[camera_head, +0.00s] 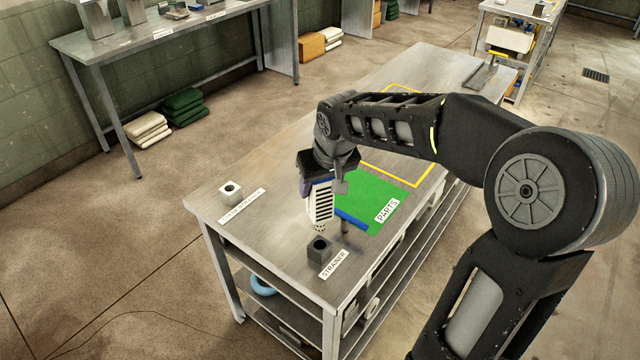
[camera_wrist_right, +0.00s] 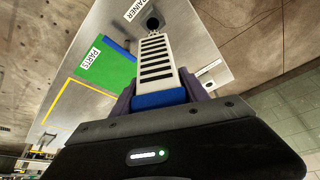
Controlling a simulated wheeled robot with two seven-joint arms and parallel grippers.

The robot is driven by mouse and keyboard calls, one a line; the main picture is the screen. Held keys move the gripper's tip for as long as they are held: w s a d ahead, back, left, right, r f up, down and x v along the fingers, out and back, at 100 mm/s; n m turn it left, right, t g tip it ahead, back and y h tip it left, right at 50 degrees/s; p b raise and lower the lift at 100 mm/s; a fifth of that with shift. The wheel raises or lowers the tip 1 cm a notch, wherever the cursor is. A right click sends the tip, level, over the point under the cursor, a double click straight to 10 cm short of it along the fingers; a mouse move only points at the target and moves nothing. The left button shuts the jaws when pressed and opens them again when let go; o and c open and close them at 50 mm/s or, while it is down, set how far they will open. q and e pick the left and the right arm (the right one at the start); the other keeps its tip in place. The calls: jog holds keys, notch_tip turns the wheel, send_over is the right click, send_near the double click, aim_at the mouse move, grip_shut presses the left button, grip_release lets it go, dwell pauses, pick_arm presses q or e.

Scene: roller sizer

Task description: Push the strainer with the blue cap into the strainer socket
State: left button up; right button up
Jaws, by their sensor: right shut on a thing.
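My right gripper (camera_head: 322,178) is shut on the strainer (camera_head: 320,205), a white slotted body with a blue cap. The right wrist view also shows the strainer (camera_wrist_right: 156,62), with its blue cap (camera_wrist_right: 160,99) between the gripper's fingers (camera_wrist_right: 160,97). The strainer hangs tip down, slightly tilted in the head view. The strainer socket (camera_head: 319,252) is a dark grey block with a round hole, beside the STRAINER label (camera_head: 333,264). The strainer's lower end is above the socket and looks apart from it. In the right wrist view the socket (camera_wrist_right: 152,22) lies beyond the tip. My left gripper is not in view.
A green PARTS mat (camera_head: 372,196) with a blue bar (camera_head: 351,219) lies right of the strainer on the metal table (camera_head: 270,215). Another grey block (camera_head: 230,192) with a hole stands at the table's left end. The tabletop between the blocks is clear.

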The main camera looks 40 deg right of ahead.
aim_at(320, 219)
jog(key=shift+f+b, duration=2.2)
jog(key=shift+f, duration=0.5)
jog(key=shift+b, duration=0.4)
jog(key=shift+f+b, duration=2.45)
jog(key=shift+f, duration=0.3)
jog(key=o, duration=1.7)
jog(key=shift+c, duration=0.2)
